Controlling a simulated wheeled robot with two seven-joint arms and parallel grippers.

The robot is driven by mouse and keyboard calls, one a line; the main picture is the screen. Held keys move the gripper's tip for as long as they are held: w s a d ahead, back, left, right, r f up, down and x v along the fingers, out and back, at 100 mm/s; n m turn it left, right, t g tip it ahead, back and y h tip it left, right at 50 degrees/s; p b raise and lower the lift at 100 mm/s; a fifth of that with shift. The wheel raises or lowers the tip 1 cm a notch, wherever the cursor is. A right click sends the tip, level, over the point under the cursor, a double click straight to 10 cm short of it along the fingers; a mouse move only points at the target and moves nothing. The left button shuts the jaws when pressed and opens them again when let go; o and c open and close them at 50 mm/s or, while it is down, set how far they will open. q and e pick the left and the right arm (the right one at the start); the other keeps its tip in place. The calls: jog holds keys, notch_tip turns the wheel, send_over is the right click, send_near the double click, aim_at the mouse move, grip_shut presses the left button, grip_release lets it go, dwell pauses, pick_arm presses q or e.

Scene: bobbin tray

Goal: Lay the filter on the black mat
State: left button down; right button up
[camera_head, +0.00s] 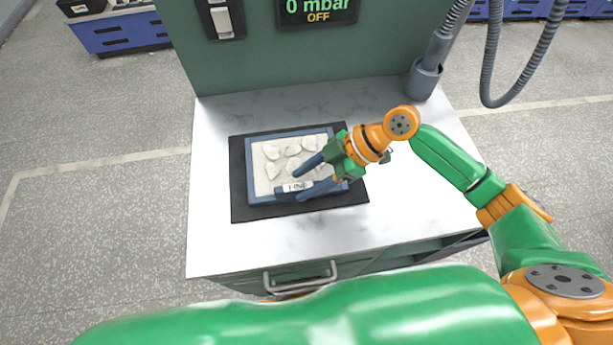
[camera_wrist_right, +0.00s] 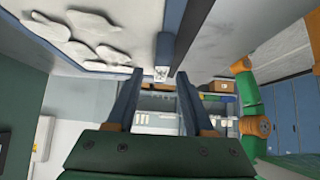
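The filter (camera_head: 264,200) is a flat panel with a blue frame and a white face with several pale lumps. It lies flat within the outline of the black mat (camera_head: 240,204), and the mat shows all around it. A blue bar with a white label (camera_head: 298,186) is at its near edge. My right gripper (camera_head: 287,184) is over the filter's right part, its fingers apart. In the right wrist view, the fingers (camera_wrist_right: 160,74) stand apart with the blue bar (camera_wrist_right: 163,50) between and beyond them, apparently untouched. The filter's blue rim (camera_wrist_right: 192,32) also shows there. My left gripper is not in view.
The mat is on a white marbled worktop (camera_head: 420,215) with free room around it. A green panel with a display (camera_head: 317,10) reading 0 mbar and OFF stands behind. A grey hose fitting (camera_head: 424,78) is at the back right. A drawer handle (camera_head: 300,281) is in front.

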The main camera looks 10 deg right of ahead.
jog(key=b+v, duration=0.2)
jog(key=v, duration=1)
jog(key=shift+b, duration=0.35)
